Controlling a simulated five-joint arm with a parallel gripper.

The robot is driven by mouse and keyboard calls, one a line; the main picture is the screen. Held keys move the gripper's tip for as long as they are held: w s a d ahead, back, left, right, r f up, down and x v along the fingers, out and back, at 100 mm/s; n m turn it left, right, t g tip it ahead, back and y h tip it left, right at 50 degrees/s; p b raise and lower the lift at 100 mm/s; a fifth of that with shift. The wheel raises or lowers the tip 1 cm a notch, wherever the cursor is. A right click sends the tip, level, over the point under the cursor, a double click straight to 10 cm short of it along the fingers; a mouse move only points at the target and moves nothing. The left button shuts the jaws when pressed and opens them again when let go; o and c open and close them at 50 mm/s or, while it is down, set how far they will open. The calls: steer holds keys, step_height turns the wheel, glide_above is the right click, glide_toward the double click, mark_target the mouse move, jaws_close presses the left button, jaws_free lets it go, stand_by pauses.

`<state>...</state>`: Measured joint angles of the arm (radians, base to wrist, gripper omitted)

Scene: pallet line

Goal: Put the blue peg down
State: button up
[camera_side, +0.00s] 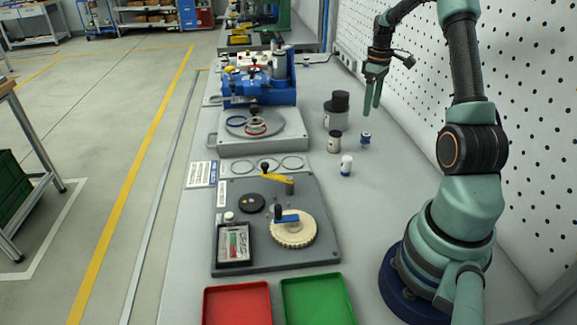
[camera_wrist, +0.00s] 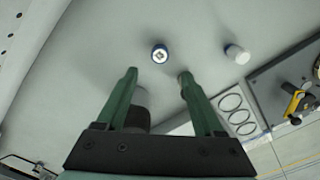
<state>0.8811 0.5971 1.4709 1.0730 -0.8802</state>
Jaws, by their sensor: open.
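A small blue peg (camera_side: 365,140) with a pale middle stands on the grey bench. In the wrist view the blue peg (camera_wrist: 160,53) shows as a blue ring around a light centre, just beyond the fingertips. My gripper (camera_side: 372,108) is open, fingers pointing down above the bench near the peg. In the wrist view my gripper (camera_wrist: 158,75) has nothing held between its spread fingers. The peg stands apart from both fingers.
A white cylinder with a blue base (camera_side: 346,165), a small jar (camera_side: 334,143) and a larger dark-lidded jar (camera_side: 336,116) stand nearby. A grey fixture plate (camera_side: 318,240) and red (camera_side: 237,305) and green (camera_side: 317,300) trays lie nearer the camera. The pegboard wall is at right.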

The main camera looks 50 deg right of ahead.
steer(key=w+a+r+t+h, duration=0.1)
steer(key=w+a+r, duration=0.1)
steer(key=a+r, duration=0.5)
steer(key=w+a+r+t, duration=0.1)
steer(key=w+a+r, duration=0.2)
steer(key=a, duration=0.8)
steer(key=s+a+r+t, duration=0.1)
steer(key=s+a, duration=0.2)
steer(key=a, duration=0.6)
steer(key=s+a+r+t+y, duration=0.1)
steer(key=s+a, duration=0.3)
steer(key=a, duration=0.6)
steer(key=shift+r+t, duration=0.15)
steer(key=shift+t, duration=0.65)
